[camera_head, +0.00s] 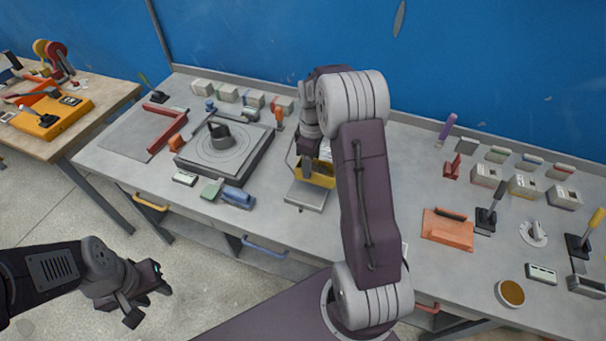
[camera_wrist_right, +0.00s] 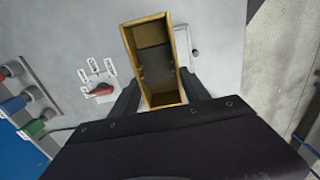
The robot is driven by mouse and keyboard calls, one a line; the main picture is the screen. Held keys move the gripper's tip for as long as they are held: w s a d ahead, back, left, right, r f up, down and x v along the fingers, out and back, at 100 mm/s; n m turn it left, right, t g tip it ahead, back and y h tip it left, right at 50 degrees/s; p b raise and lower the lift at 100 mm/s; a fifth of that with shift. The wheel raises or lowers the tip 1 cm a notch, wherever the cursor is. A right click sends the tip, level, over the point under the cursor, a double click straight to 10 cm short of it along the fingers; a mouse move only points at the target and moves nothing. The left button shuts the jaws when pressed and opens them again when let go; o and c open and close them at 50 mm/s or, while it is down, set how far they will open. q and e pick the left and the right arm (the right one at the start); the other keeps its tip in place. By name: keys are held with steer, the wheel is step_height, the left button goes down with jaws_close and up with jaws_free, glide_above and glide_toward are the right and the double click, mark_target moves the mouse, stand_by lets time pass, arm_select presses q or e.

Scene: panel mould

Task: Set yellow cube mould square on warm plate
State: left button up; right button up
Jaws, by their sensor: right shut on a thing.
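The yellow cube mould (camera_head: 321,178) is an open-topped yellow box near the middle of the bench, partly hidden by my right arm. My right gripper (camera_head: 309,168) is shut on it. In the right wrist view the mould (camera_wrist_right: 165,99) sits between the two fingers, and its hollow inside shows. A flat grey plate (camera_head: 306,197) lies just below and in front of the mould; I cannot tell if they touch. A dark square unit with a ringed round top (camera_head: 230,158) stands left. I cannot tell which is the warm plate. My left gripper (camera_head: 147,297) is open and empty, off the bench's front.
A red angle piece (camera_head: 166,130), a green block (camera_head: 212,188) and a blue block (camera_head: 238,197) lie left.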

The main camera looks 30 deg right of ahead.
steer(key=shift+w+a+f, duration=0.3)
steer(key=shift+a+f, duration=0.1)
steer(key=shift+a, duration=0.15)
steer(key=shift+w+a+f, duration=0.3)
steer(key=shift+a+f, duration=0.05)
steer(key=shift+a, duration=0.15)
step_height(320, 180, down, 3)
steer(key=shift+s+f+p, duration=0.15)
steer(key=shift+p, duration=0.25)
steer(key=shift+f, duration=0.35)
steer(key=shift+f, duration=0.15)
steer(key=o, duration=1.5)
steer(key=shift+o, duration=0.2)
